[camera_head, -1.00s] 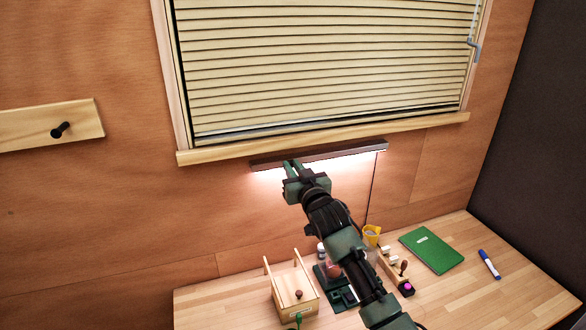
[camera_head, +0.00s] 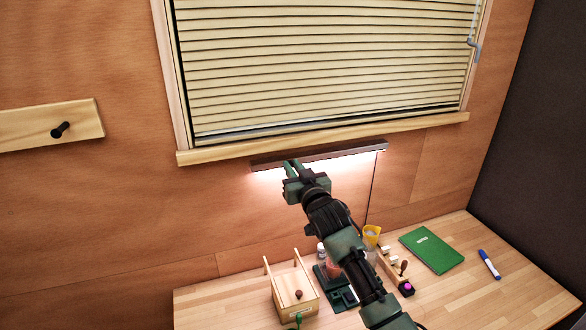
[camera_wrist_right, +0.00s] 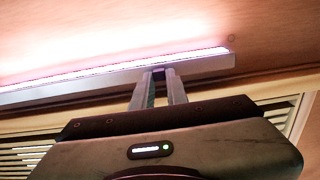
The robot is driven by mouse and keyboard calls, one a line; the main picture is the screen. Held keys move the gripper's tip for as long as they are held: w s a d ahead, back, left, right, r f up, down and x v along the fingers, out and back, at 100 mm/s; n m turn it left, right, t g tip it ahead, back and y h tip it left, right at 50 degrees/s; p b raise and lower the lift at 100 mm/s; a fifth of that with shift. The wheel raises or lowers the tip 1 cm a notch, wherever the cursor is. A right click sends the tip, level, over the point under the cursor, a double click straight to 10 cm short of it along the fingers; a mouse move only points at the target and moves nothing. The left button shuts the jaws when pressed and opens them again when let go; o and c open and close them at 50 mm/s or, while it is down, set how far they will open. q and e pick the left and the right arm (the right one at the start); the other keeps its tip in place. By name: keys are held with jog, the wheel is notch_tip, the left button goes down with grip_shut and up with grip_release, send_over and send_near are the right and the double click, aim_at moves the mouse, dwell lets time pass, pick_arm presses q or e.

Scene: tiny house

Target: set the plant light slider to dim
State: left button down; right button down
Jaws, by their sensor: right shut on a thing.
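The plant light (camera_head: 345,152) is a dark slim bar below the window sill, glowing pinkish white along its underside. It also shows in the right wrist view (camera_wrist_right: 205,66) as a grey bar with a bright strip. My right gripper (camera_head: 291,165) is at the left part of the bar. In the right wrist view its fingers (camera_wrist_right: 160,80) are shut on a small dark slider (camera_wrist_right: 158,71) at the bar's edge, mostly hidden between the fingertips. No slider markings are readable. My left gripper is not in view.
Below are a desk (camera_head: 520,285) with a wooden box (camera_head: 295,292), a green notebook (camera_head: 432,250), a blue marker (camera_head: 490,264) and a yellow cup (camera_head: 371,235). A cord (camera_head: 371,190) hangs from the light. A window blind (camera_head: 320,65) is above.

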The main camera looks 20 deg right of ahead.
jog(key=a, duration=0.4)
jog(key=shift+s+a+b, duration=0.1)
jog(key=shift+a+b, duration=0.2)
jog(key=shift+b, duration=0.05)
jog(key=shift+d+f, duration=0.1)
jog(key=c, duration=1.4)
grip_release()
jog(key=b, duration=0.2)
send_near(274, 164)
jog(key=shift+s, duration=0.75)
